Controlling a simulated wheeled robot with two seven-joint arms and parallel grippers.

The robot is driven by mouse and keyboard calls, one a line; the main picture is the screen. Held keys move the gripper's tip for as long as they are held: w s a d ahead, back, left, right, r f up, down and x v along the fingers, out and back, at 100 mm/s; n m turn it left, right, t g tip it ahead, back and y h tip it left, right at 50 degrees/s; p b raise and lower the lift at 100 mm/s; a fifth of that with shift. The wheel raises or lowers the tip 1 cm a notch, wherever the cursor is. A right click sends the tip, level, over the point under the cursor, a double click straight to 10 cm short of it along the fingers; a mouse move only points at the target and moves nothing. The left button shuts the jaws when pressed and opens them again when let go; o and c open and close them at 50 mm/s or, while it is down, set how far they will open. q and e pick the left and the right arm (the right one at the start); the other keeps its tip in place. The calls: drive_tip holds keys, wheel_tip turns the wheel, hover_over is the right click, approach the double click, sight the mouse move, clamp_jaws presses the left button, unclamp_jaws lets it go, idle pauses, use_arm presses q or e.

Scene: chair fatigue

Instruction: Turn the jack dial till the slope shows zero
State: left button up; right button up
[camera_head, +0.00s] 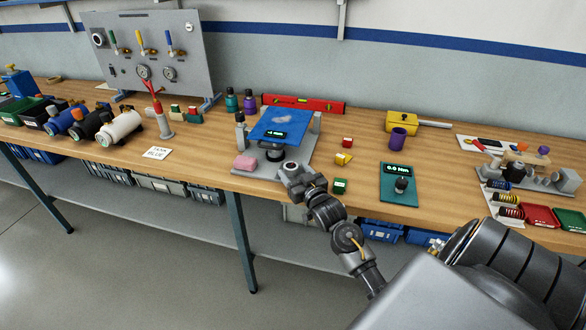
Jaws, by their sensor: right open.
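A tilting blue plate (284,121) stands on a grey base (296,168) near the middle of the bench. A small dark display (275,134) on its front edge shows lit green characters, seemingly "-4" with a unit too small to be sure of. A dark round dial (272,154) sits under the plate's front edge. My right gripper (291,171) is just in front of and to the right of the dial, over the base's front edge. It is open, though its fingers are small and foreshortened; contact with the dial cannot be told. My left gripper is out of view.

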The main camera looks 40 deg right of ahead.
drive_tip(key=shift+x, duration=0.75)
drive_tip(key=shift+c, duration=0.7)
drive_tip(key=c, duration=0.9)
drive_tip(key=shift+o, duration=0.2)
drive_tip(key=shift+h, duration=0.3)
